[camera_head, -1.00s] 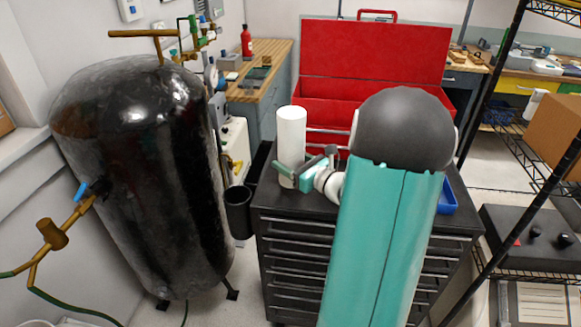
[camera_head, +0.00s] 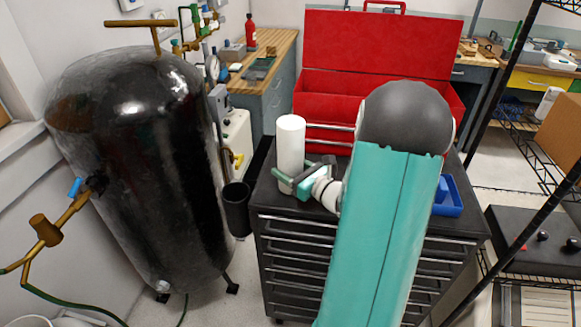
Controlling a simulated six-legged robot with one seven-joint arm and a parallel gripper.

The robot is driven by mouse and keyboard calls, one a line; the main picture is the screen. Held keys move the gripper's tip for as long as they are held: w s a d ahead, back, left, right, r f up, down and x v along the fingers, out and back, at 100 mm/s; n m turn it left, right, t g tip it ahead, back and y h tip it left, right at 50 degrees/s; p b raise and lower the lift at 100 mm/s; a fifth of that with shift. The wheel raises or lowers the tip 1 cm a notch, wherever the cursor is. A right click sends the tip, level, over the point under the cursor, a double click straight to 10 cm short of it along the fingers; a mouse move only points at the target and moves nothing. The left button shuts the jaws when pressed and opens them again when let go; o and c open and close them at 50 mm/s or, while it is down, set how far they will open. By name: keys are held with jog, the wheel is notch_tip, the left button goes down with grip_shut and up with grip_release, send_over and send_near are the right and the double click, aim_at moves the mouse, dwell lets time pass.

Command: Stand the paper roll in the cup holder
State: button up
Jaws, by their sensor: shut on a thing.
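The white paper roll (camera_head: 290,141) stands upright over the left part of the black cabinet top. My gripper (camera_head: 296,182) is shut on the roll near its lower end, with the green fingers reaching around it from the right. I cannot tell whether the roll's base touches the cabinet top. The black cup holder (camera_head: 237,209) hangs at the cabinet's left side, below and left of the roll. Its opening faces up, and the roll is apart from it. My arm hides part of the cabinet top.
An open red toolbox (camera_head: 335,85) stands at the back of the drawer cabinet (camera_head: 300,270). A blue bin (camera_head: 451,205) sits at its right. A large black tank (camera_head: 140,180) stands left of the cup holder, with a narrow gap of floor between. A wire shelf rack is at right.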

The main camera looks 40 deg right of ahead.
jog(key=shift+w+f, duration=0.15)
jog(key=o, duration=0.8)
jog(key=shift+o, duration=1.4)
